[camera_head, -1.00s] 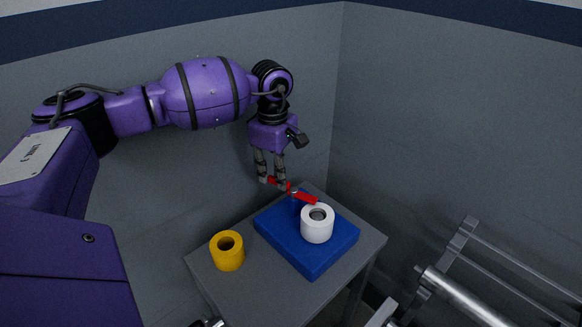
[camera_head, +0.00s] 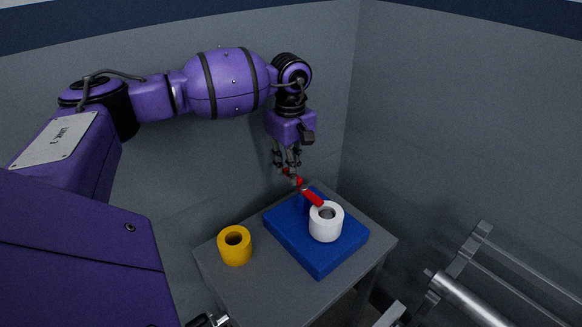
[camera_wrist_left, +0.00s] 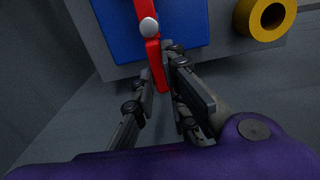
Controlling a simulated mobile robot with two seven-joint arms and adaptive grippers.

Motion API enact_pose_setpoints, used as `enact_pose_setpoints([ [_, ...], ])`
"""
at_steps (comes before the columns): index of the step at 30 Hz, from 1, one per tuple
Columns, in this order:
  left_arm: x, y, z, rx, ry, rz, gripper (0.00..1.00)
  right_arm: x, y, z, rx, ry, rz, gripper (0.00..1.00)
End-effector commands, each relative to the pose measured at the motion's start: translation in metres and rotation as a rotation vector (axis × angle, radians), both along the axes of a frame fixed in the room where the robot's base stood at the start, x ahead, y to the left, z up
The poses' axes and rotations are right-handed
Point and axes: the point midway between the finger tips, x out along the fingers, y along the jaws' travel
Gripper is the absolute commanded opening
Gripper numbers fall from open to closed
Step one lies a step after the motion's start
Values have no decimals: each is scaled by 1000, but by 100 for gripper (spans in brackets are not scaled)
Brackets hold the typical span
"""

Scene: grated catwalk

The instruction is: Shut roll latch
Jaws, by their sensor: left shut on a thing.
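A blue latch base (camera_head: 318,254) lies flat on a grey table, with a white roll (camera_head: 326,226) standing on it. A red latch lever (camera_head: 312,196) slants from beside the white roll's top up and left to my left gripper (camera_head: 291,177). My left gripper points down and is shut on the lever's outer part. In the left wrist view the red lever (camera_wrist_left: 147,52), with a round silver pin, runs between the fingers (camera_wrist_left: 160,82), and the blue base (camera_wrist_left: 190,28) is behind it. My right gripper is not in view.
A yellow roll (camera_head: 235,246) stands on the grey table (camera_head: 258,288), left of the blue base. Grey walls (camera_head: 440,120) rise close behind the table. Metal rails (camera_head: 470,295) are at the lower right. The table's front left is clear.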

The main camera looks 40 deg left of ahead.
Motion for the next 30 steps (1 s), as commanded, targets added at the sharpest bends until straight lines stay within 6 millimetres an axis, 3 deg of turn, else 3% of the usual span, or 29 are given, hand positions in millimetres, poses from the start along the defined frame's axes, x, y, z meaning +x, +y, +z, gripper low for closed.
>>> enact_pose_setpoints([
  [3, 1, -1, 1, -2, -4, -3, 0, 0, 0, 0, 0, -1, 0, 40],
  [4, 1, -1, 1, -2, -4, -3, 14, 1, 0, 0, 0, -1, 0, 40],
  [8, 1, -1, 1, -2, -3, -2, 31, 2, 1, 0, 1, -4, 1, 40],
  [20, 1, 0, 7, -1, -3, -1, 31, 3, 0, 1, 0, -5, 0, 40],
  [30, 2, -1, 72, 0, -7, -1, 31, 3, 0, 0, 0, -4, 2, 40],
])
